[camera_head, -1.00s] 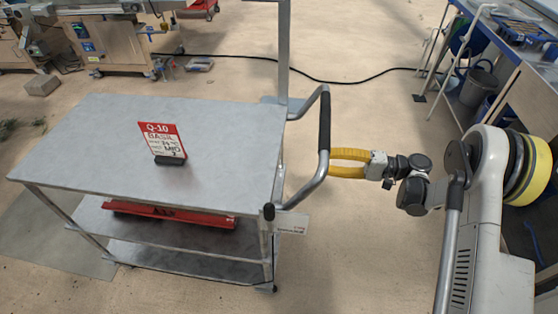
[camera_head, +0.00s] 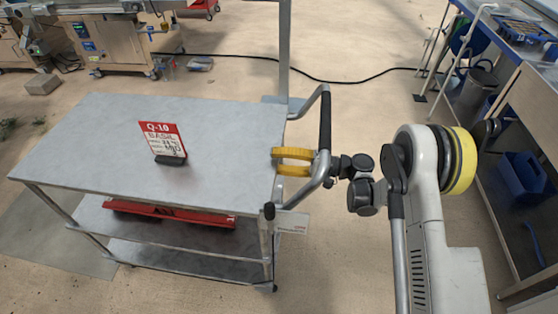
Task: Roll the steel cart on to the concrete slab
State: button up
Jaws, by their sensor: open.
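The steel cart (camera_head: 90,130) stands in the left half of the view, with a flat grey top and lower shelves. Its push handle (camera_head: 325,120), with a dark grip, is at the cart's right end. My gripper (camera_head: 276,161) is open with yellow fingers pointing left. It reaches across the handle, its fingertips overlapping the right edge of the cart top in the picture. The handle hides part of the gripper; I cannot tell whether they touch. A flat grey patch (camera_head: 45,235) on the floor, apparently the concrete slab, shows at the lower left, partly hidden by the cart.
A red and white sign (camera_head: 163,140) stands on the cart top, and a red item (camera_head: 200,217) lies on a lower shelf. A thin post (camera_head: 284,50) rises behind the handle. A black cable (camera_head: 350,82) crosses the floor behind. A workbench (camera_head: 530,85) stands at right.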

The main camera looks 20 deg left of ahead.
jog(key=shift+a, duration=0.15)
jog(key=shift+c, duration=0.5)
grip_shut()
jog(key=shift+s+f, duration=0.15)
jog(key=shift+f, duration=0.1)
